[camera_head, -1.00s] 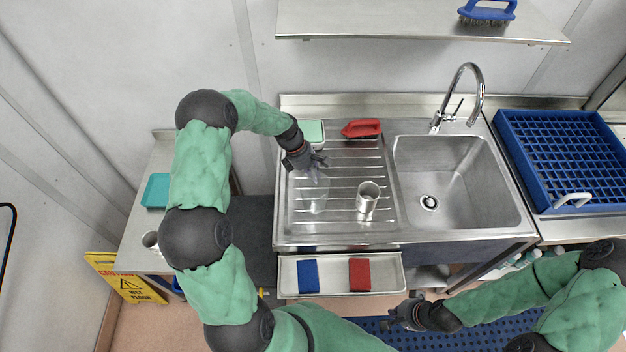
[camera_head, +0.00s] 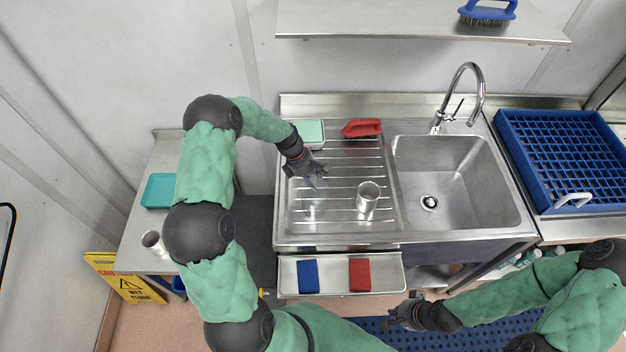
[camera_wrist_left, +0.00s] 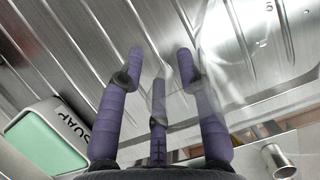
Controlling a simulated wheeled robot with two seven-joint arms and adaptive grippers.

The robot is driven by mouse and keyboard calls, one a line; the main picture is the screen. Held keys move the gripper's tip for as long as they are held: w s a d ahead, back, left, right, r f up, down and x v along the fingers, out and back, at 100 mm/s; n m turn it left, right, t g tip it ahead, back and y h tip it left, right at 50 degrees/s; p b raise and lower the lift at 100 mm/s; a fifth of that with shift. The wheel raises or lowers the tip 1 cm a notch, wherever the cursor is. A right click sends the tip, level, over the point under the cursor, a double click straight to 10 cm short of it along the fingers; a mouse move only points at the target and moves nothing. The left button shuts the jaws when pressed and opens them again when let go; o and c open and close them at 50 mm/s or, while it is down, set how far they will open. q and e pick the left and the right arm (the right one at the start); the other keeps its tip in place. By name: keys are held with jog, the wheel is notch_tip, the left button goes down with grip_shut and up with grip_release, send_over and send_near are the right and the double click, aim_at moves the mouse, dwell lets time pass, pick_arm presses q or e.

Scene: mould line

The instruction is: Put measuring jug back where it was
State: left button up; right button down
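The measuring jug (camera_head: 314,208) is a clear vessel on the left of the ridged steel drainboard, faint in the head view. My left gripper (camera_head: 314,173) is just above and behind it. In the left wrist view, the clear jug (camera_wrist_left: 240,65) is beside and partly across the right-hand finger of my left gripper (camera_wrist_left: 158,62). The fingers are spaced apart; I cannot tell whether they grip the jug. My right gripper (camera_head: 392,320) is low at the front right, away from the jug; its finger opening is unclear.
A soap box (camera_head: 311,132) and a red brush (camera_head: 361,128) lie behind. The sink (camera_head: 455,180) is to the right. A tray (camera_head: 334,285) with blue and red sponges is in front.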

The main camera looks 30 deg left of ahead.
pick_arm(q)
jog(key=v, duration=1.2)
jog(key=shift+r, duration=0.15)
jog(key=shift+d+r+p, duration=0.1)
jog(key=shift+p, duration=0.2)
dwell(1.0)
